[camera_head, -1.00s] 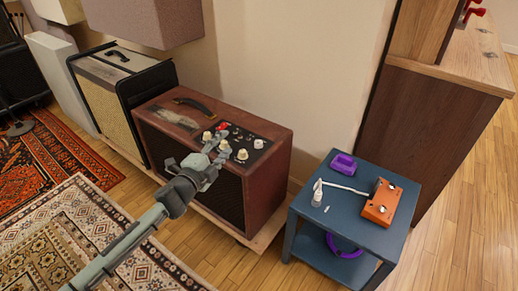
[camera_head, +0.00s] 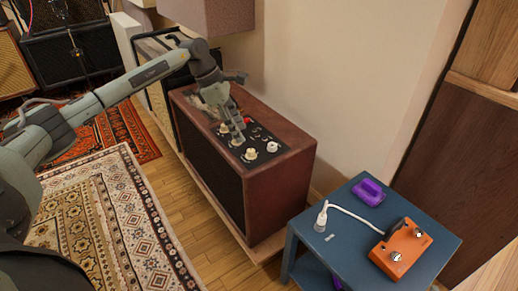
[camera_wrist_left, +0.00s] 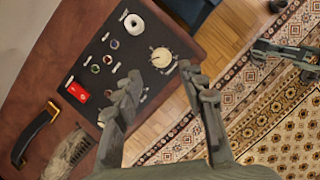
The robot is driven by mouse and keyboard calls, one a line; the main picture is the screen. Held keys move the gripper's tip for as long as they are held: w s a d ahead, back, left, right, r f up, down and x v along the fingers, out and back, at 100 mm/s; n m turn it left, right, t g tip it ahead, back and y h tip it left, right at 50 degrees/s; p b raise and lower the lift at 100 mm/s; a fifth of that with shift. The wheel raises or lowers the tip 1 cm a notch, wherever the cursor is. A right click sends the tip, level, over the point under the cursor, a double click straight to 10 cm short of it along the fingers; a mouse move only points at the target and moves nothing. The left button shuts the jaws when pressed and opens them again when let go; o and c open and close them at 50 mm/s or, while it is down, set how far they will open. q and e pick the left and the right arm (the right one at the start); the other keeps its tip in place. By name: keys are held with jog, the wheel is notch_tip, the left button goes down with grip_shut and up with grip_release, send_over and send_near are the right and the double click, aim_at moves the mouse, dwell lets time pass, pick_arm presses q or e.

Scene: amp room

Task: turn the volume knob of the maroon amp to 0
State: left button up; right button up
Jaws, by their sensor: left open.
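The maroon amp (camera_head: 280,180) stands by the wall with a black control panel (camera_head: 262,134) on its top. Cream knobs sit on the panel, one (camera_head: 250,154) just in front of my left gripper (camera_head: 240,138) and a whiter one (camera_head: 272,147) to its right. Labels are too small to read. My left gripper is open, pointing down at the panel. In the left wrist view, a cream knob (camera_wrist_left: 161,57) lies just beyond its open fingers (camera_wrist_left: 163,80); I cannot tell whether they touch. A grey-green part at that view's right edge looks like my right gripper (camera_wrist_left: 285,57).
A blue side table (camera_head: 343,215) stands right of the amp, holding an orange pedal (camera_head: 400,250), a purple object (camera_head: 369,191) and a white cable plug (camera_head: 321,218). A black-and-cream amp (camera_head: 158,95) stands behind on the left. The wall (camera_head: 350,80) is close behind.

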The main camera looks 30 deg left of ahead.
aim_at(250, 150)
pick_arm(q)
jog(key=x, duration=0.7)
jog(key=shift+f, duration=0.3)
jog(key=shift+c, duration=0.6)
grip_shut()
